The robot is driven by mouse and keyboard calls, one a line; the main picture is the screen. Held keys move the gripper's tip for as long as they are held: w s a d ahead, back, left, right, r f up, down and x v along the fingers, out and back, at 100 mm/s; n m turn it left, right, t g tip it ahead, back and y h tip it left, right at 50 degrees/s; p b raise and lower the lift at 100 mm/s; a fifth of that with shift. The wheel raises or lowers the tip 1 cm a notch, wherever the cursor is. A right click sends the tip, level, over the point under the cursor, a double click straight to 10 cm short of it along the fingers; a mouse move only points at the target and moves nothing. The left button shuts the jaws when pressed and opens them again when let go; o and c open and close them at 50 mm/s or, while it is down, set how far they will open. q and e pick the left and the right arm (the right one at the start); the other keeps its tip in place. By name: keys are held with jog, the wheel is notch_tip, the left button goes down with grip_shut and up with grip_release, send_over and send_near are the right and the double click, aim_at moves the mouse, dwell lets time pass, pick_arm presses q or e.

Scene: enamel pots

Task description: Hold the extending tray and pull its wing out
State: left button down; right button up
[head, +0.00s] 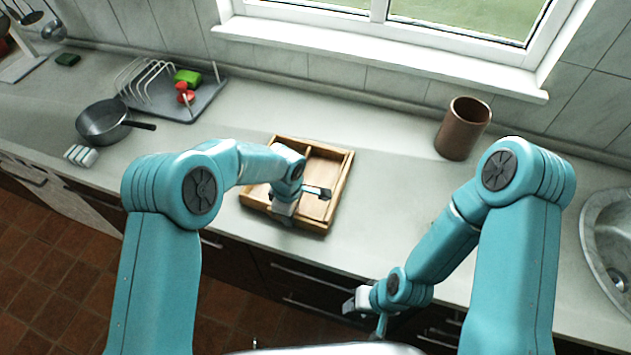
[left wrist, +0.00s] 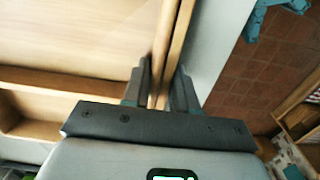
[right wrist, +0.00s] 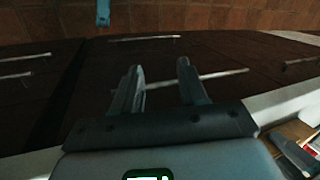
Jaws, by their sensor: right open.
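The extending tray (head: 343,188) is a light wooden, open box with inner dividers, standing on the counter near its front edge. It fills much of the left wrist view (left wrist: 75,75). My left gripper (head: 284,212) reaches down at its front wall. In the left wrist view my left gripper (left wrist: 163,75) has one finger on each side of the wooden wall, closed in around it. My left arm hides part of the tray. My right gripper (head: 352,303) is open and empty, low in front of the drawers; its spread fingers show in the right wrist view (right wrist: 158,70).
A brown cylindrical pot (head: 463,128) stands at the back right, and a sink (head: 607,245) is at far right. A dish rack (head: 195,103) and a dark pan (head: 103,122) are left. Drawer handles (right wrist: 210,77) lie beyond my right gripper. Counter right of the tray is clear.

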jog(key=shift+c, duration=0.4)
jog(key=w+r+g+h, duration=0.1)
jog(key=w+r+g, duration=0.1)
jog(key=w+r, duration=0.1)
jog(key=w+r+m+g+h, duration=0.1)
jog(key=w+r+g, duration=0.1)
jog(key=w+r, duration=0.2)
jog(key=w+r+m+g+h, duration=0.1)
jog(key=w+r+g+h, duration=0.1)
jog(key=w, duration=0.3)
jog(key=shift+w+a+r, duration=0.2)
jog(key=shift+r, duration=0.45)
jog(key=w+r+m+t+h, duration=0.1)
jog(key=w+r+m+t, duration=0.2)
jog(key=w+r, duration=0.85)
jog(key=n+t+y, duration=0.1)
jog(key=n+t, duration=0.1)
jog(key=t, duration=0.1)
send_over(341, 183)
notch_tip(341, 183, down, 11)
jog(key=shift+f, duration=0.1)
